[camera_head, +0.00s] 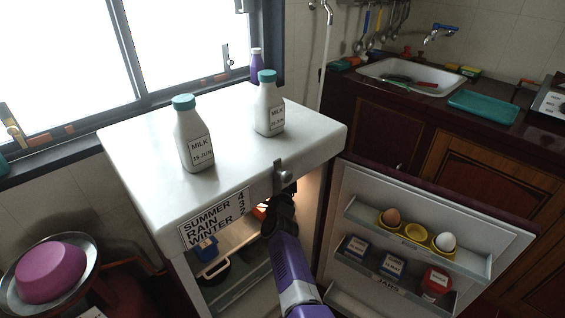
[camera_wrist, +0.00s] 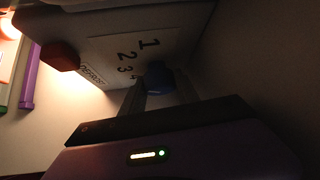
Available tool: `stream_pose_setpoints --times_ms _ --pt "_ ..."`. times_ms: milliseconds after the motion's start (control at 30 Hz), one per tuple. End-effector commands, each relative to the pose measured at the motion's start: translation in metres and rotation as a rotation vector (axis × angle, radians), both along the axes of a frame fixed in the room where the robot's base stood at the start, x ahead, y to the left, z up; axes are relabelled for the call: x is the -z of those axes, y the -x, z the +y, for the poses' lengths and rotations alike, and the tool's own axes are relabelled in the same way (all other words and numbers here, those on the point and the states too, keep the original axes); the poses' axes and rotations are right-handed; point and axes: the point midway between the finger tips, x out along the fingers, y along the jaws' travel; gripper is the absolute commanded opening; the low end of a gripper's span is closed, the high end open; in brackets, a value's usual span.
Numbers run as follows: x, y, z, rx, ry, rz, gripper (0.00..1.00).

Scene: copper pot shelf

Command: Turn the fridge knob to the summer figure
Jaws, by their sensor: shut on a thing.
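The fridge (camera_head: 140,165) stands with its door open. A label (camera_head: 214,218) on its front edge reads SUMMER 4, RAIN 3, WINTER 2. My gripper (camera_head: 280,205) reaches into the upper part of the fridge. In the wrist view a blue knob (camera_wrist: 158,78) sits on a pale control panel (camera_wrist: 95,42) with the figures 1, 2, 3 and a partly hidden 4 beside it. My gripper (camera_wrist: 160,86) is shut on the knob, one finger on each side. Which figure the knob points to cannot be told.
A red part (camera_wrist: 60,56) and a small defrost label (camera_wrist: 93,75) are on the panel. Two milk bottles (camera_head: 194,138) (camera_head: 269,108) stand on the fridge top. The open door (camera_head: 345,200) at right holds eggs (camera_head: 445,242) and jars. A lit interior surrounds my gripper closely.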

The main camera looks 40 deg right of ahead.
Motion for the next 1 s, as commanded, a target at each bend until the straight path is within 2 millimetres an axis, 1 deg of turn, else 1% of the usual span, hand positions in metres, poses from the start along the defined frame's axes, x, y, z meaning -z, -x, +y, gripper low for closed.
stream_pose_setpoints --times_ms 167,367,567,1000 --pt "0.002 0.000 0.000 0.000 0.010 0.000 0.00" --pt "0.007 0.001 0.000 0.000 0.063 -0.001 0.00" --pt "0.011 0.001 -0.001 0.002 0.167 -0.006 0.00" --pt "0.013 0.002 -0.002 0.003 0.455 -0.015 0.00"
